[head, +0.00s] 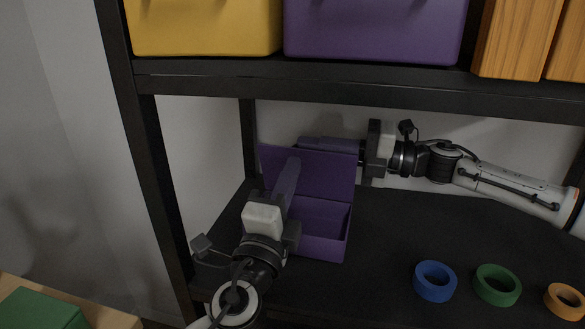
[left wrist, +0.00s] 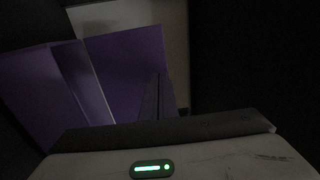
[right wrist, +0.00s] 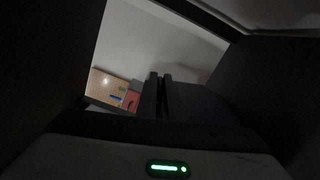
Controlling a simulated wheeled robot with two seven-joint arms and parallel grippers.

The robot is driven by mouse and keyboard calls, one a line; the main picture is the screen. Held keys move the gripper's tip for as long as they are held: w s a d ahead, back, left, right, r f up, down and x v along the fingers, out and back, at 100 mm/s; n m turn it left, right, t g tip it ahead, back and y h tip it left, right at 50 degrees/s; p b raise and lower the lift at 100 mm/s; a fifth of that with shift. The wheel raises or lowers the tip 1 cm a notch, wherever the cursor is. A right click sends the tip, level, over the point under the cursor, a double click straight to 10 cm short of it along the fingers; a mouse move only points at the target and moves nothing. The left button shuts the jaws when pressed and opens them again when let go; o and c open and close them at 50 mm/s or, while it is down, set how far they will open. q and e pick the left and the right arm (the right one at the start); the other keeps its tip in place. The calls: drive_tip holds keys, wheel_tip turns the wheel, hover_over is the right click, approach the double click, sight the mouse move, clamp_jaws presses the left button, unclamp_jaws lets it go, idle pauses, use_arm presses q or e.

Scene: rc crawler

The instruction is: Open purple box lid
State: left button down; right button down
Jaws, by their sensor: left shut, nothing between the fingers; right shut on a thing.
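The purple box (head: 318,247) stands on the lower black shelf, and its inside shows in the head view. Its purple lid (head: 330,178) stands up at the back edge, raised. My left gripper (head: 292,166) reaches over the box's left part, fingers in front of the lid; it is shut and empty. My right gripper (head: 308,143) comes from the right along the lid's top edge and is shut on the lid. Its closed fingers show in the right wrist view (right wrist: 161,95). Purple panels of the box fill the left of the left wrist view (left wrist: 125,65); the exact contact with the fingers is unclear.
Blue (head: 435,281), green (head: 497,285) and orange (head: 565,300) rings lie on the shelf to the right. The upper shelf (head: 350,88) holds a yellow bin (head: 205,28), a purple bin (head: 375,30) and wooden boxes (head: 515,40). A black post (head: 155,160) stands at the left.

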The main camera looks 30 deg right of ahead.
sight(297, 154)
use_arm(q)
drive_tip(key=shift+w+d+r, duration=0.15)
drive_tip(key=shift+w+d, duration=0.3)
drive_tip(key=shift+d, duration=0.05)
use_arm(e)
drive_tip(key=shift+f, duration=0.25)
use_arm(q)
drive_tip(key=shift+w+d+r, duration=0.3)
drive_tip(key=shift+w+d, duration=0.15)
drive_tip(key=shift+d, duration=0.05)
use_arm(e)
drive_tip(key=shift+s+a, duration=0.1)
drive_tip(key=shift+a, duration=0.05)
use_arm(q)
drive_tip(key=shift+w, duration=0.1)
use_arm(e)
drive_tip(key=c, duration=1.9)
unclamp_jaws()
drive_tip(key=shift+r, duration=0.15)
drive_tip(key=shift+d, duration=0.25)
